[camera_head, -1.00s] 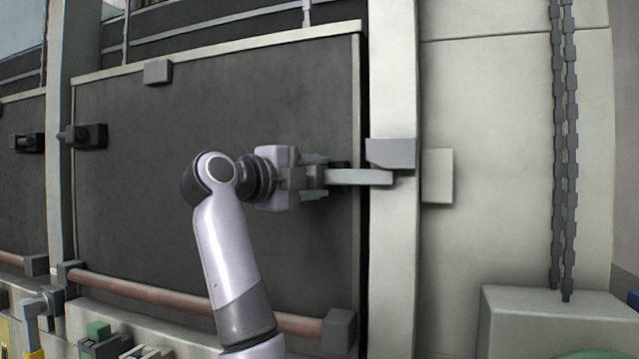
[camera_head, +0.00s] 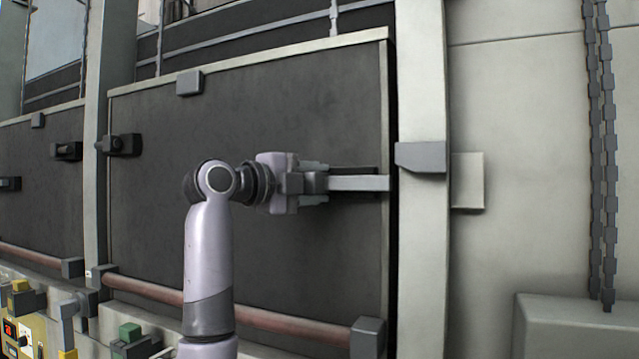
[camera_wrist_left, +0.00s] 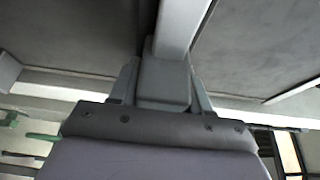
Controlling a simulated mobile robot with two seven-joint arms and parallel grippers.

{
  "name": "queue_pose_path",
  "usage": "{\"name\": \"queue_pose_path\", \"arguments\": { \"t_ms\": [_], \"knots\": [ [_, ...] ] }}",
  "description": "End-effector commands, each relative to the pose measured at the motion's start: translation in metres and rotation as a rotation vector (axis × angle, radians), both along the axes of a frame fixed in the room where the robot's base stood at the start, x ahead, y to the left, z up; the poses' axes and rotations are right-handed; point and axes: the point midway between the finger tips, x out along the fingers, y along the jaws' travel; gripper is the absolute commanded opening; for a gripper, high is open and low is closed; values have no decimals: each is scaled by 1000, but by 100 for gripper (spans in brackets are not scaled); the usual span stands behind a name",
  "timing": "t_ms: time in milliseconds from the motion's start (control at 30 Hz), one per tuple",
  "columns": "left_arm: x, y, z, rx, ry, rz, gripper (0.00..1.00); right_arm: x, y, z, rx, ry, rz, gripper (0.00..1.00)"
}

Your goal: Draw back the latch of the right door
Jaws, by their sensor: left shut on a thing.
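The right door (camera_head: 250,100) is a dark panel with a pale frame. Its latch is a pale grey bar (camera_head: 360,183) lying across the door's right edge; it also shows in the wrist view (camera_wrist_left: 180,25). My left gripper (camera_head: 316,184) is shut on the latch's grey grip block (camera_wrist_left: 163,82), seen between the two fingers in the wrist view. The bar's free end stops near the door's edge, just left of and a little below the grey keeper (camera_head: 420,157) on the post, with a small gap between. My right gripper is not in view.
A pale post (camera_head: 421,240) stands right of the door. A reddish pipe (camera_head: 270,320) runs across below it. Chains (camera_head: 602,150) hang at the far right. A control panel (camera_head: 25,335) is at the lower left. The space before the door is otherwise clear.

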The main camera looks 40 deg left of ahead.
Motion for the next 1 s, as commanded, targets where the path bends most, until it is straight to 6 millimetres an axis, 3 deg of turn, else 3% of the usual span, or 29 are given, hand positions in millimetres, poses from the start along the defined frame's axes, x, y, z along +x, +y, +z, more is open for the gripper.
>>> {"name": "queue_pose_path", "arguments": {
  "t_ms": [133, 167, 200, 567, 1000],
  "knots": [
    [0, 3, -1, -2, 3, 5, 0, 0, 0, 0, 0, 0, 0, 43],
    [0, 3, -1, -2, 3, 5, 54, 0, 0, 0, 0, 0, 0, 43],
    [0, 3, -1, -2, 3, 5, 67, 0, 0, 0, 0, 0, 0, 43],
    [-4, 3, -2, 0, 3, 5, 68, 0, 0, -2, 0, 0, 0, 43],
    [-65, 14, -2, 0, 2, 8, 68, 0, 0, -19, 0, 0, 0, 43]
  ]
}}
